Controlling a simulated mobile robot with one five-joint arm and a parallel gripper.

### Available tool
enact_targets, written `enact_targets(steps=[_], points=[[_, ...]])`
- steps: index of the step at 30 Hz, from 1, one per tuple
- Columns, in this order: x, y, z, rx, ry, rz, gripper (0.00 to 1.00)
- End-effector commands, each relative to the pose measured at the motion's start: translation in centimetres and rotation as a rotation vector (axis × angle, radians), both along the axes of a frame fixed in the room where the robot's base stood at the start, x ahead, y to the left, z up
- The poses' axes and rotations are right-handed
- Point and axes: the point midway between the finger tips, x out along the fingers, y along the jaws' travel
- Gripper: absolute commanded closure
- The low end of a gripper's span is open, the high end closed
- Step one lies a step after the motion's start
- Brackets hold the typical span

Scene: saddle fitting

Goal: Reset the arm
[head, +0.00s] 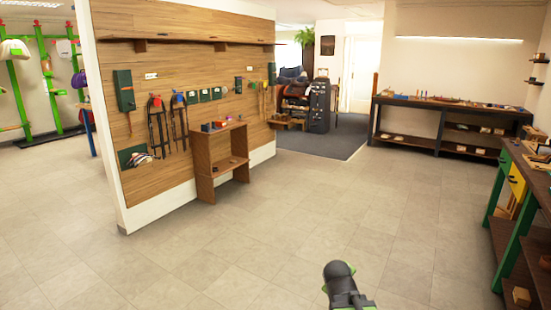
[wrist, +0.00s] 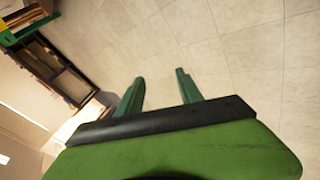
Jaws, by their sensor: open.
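My gripper shows in the wrist view (wrist: 160,88), with its two green fingers apart and nothing between them. Bare floor tiles lie beyond the fingertips. In the head view, part of my arm (head: 341,280) shows at the bottom, right of centre, over open floor. The fingers cannot be made out in the head view.
A small brown wooden stand (head: 218,160) stands by the wood-panelled wall (head: 200,60) hung with tack. A dark workbench (head: 440,120) is at the back right. A green-legged bench (head: 520,200) is at the right edge, with a small block (head: 521,296) near it. The middle floor (head: 300,220) is clear.

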Motion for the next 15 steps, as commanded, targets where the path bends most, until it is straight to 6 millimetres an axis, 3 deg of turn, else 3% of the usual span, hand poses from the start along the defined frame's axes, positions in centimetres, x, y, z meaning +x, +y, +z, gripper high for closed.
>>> enact_targets(steps=[1,4,10,11,12,15], points=[[-2.0,0.9,-1.6,0.104,0.079,-0.086,0.57],[-6.3,2.7,-4.0,0.282,0.240,-0.263,0.57],[-14.3,5.9,-5.7,0.481,0.538,-0.630,0.57],[-14.8,5.7,-5.7,0.489,0.543,-0.693,0.57],[-14.6,5.7,-3.3,0.492,0.534,-0.694,0.57],[-14.5,5.6,-0.4,0.490,0.532,-0.689,0.57]])
